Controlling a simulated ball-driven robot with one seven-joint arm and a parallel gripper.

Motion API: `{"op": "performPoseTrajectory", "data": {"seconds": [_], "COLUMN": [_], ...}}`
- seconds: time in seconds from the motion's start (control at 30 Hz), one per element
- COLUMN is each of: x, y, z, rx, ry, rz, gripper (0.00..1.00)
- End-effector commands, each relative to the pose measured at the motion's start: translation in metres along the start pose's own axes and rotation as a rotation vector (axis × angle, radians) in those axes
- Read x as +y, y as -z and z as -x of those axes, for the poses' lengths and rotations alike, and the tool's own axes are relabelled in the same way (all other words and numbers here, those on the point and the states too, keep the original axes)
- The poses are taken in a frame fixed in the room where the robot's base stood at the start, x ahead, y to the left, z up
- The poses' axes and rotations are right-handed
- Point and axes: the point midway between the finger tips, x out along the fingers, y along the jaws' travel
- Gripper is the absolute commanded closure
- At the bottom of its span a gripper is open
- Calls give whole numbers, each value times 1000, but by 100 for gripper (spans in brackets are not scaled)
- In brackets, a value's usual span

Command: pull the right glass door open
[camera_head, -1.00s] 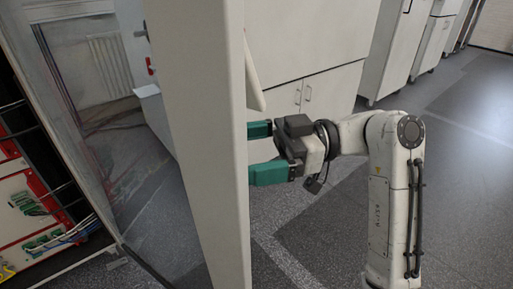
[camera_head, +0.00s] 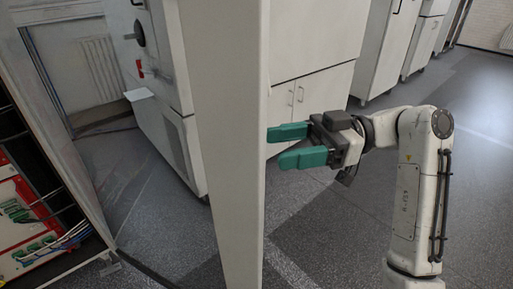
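A tall pale door post (camera_head: 227,150) stands upright in the middle of the head view, apparently the outer frame of the right glass door. The clear area to its left, toward the rack's grey frame (camera_head: 62,140), shows the room behind; I cannot tell the glass itself clearly. No door handle can be made out. My gripper (camera_head: 278,147) is just right of the post, its two green fingers pointing left at it. The fingers are apart with nothing visible between them. Whether the tips touch the post cannot be told.
The open rack interior (camera_head: 28,215) with red-edged modules and cables is at the far left. White cabinets (camera_head: 310,80) stand behind the post, and a white appliance (camera_head: 165,90) shows left of it. Grey floor (camera_head: 470,180) is clear at right.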

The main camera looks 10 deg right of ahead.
Motion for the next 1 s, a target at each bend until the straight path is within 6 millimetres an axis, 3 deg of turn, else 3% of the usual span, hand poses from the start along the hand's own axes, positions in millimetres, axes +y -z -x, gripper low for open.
{"op": "performPoseTrajectory", "data": {"seconds": [0.1,0.27,0.8,0.87,0.97,1.0], "x": [0,-1,-2,0,3,3], "y": [1,1,-1,-17,-61,-85], "z": [18,29,31,28,23,21], "rx": [0,0,-1,-18,-72,-102], "ry": [0,1,1,-25,-105,-149], "rz": [2,4,1,-40,-154,-216], "gripper": [38,38,38,38,38,38]}}
